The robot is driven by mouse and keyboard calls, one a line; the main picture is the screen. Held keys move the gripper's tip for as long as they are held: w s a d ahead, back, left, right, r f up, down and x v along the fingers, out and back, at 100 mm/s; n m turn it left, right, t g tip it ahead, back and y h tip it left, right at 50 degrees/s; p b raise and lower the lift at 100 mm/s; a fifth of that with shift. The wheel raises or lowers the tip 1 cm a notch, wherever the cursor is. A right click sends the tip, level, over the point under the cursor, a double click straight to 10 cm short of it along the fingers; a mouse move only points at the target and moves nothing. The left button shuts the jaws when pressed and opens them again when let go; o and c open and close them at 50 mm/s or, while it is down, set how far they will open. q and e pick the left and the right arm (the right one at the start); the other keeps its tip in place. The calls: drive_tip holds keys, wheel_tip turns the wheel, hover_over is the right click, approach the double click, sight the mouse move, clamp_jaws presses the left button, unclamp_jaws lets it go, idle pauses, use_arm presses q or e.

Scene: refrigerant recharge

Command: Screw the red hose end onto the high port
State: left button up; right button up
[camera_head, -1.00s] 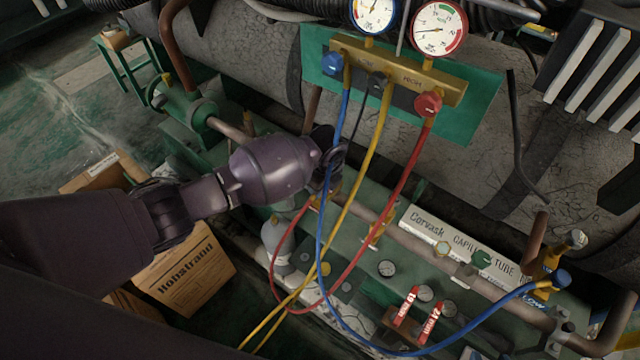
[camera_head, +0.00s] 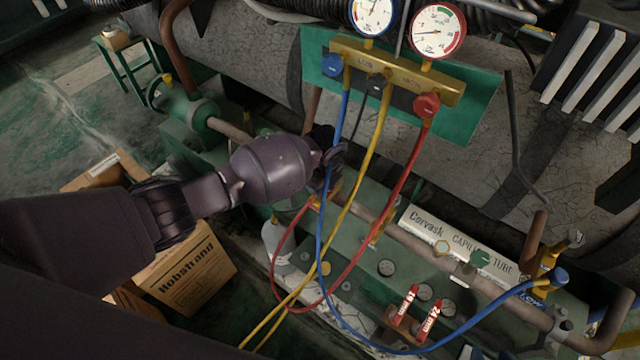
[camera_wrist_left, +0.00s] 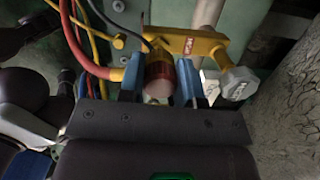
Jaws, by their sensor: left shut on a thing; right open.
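My left arm comes in from the left in the head view, and its wrist hides its fingertips there. In the left wrist view my left gripper (camera_wrist_left: 158,85) has its blue fingers shut around the red hose end (camera_wrist_left: 159,72). The hose end sits at the yellow high port (camera_wrist_left: 199,43), which carries a red label. How far it is threaded on I cannot tell. The red hose (camera_head: 397,185) hangs from the manifold's red valve (camera_head: 427,105) and loops back up to the fitting beside my left wrist. I cannot make out my right gripper.
The blue hose (camera_head: 345,318) runs to the low port (camera_head: 546,283) at the right. Yellow hose (camera_head: 360,170) and blue hose cross near my left wrist. A grey cap (camera_wrist_left: 238,82) stands beside the high port. A cardboard box (camera_head: 190,270) lies below my arm.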

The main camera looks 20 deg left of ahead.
use_arm(q)
drive_tip(key=shift+f+b, duration=0.4)
drive_tip(key=shift+f, duration=0.65)
use_arm(e)
drive_tip(key=shift+s+f, duration=0.25)
drive_tip(key=shift+f, duration=0.4)
idle(0.4)
use_arm(q)
drive_tip(key=m, duration=0.3)
drive_tip(key=shift+m, duration=0.4)
use_arm(e)
drive_tip(key=shift+f, duration=0.1)
